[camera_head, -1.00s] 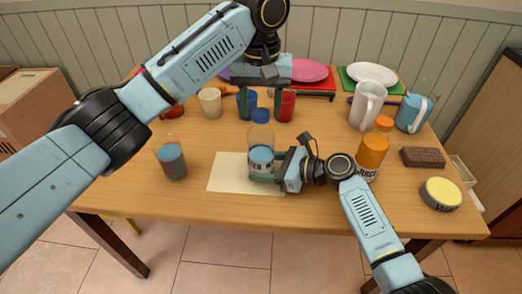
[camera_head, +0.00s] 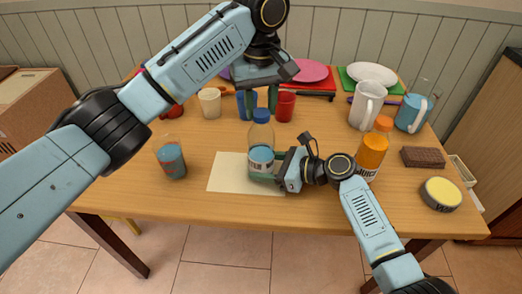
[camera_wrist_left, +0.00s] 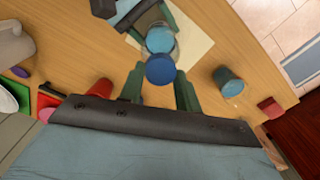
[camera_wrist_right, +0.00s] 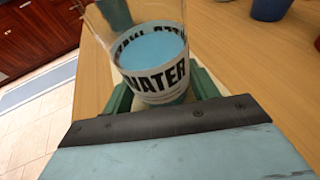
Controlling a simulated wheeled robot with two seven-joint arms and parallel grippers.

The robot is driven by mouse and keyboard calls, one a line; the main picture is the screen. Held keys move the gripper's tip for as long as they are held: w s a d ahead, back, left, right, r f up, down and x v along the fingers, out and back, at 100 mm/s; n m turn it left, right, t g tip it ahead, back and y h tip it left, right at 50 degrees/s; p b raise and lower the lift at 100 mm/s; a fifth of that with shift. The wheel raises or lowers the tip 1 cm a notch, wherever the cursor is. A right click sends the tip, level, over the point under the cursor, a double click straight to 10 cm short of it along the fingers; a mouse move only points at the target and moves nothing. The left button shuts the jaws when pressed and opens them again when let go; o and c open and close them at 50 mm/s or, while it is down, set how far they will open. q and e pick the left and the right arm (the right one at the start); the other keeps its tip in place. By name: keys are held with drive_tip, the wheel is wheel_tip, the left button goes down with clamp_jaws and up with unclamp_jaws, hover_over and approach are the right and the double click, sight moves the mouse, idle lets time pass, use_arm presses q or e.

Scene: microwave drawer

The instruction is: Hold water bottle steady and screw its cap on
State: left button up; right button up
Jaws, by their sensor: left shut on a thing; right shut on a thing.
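The clear water bottle (camera_head: 261,138) with blue water and a WATER label stands upright on the pale mat (camera_head: 228,175). My right gripper (camera_head: 265,173) is shut around its lower body; the label shows between the fingers in the right wrist view (camera_wrist_right: 155,75). The blue cap (camera_head: 261,115) sits at the top of the bottle's neck. My left gripper (camera_head: 259,103) points down from above, its green fingers on either side of the cap, which also shows in the left wrist view (camera_wrist_left: 160,70). I cannot tell how tight the cap is.
An orange juice bottle (camera_head: 372,150) stands right of my right gripper. A glass of blue liquid (camera_head: 171,160) stands to the left. Blue (camera_head: 246,104) and red (camera_head: 285,106) cups stand behind the bottle. The table front left is clear.

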use_arm(q)
drive_tip(key=m, duration=1.3)
drive_tip(key=shift+m, duration=0.4)
drive_tip(key=o, duration=0.9)
drive_tip(key=shift+o, duration=0.2)
drive_tip(key=shift+r, duration=2.5)
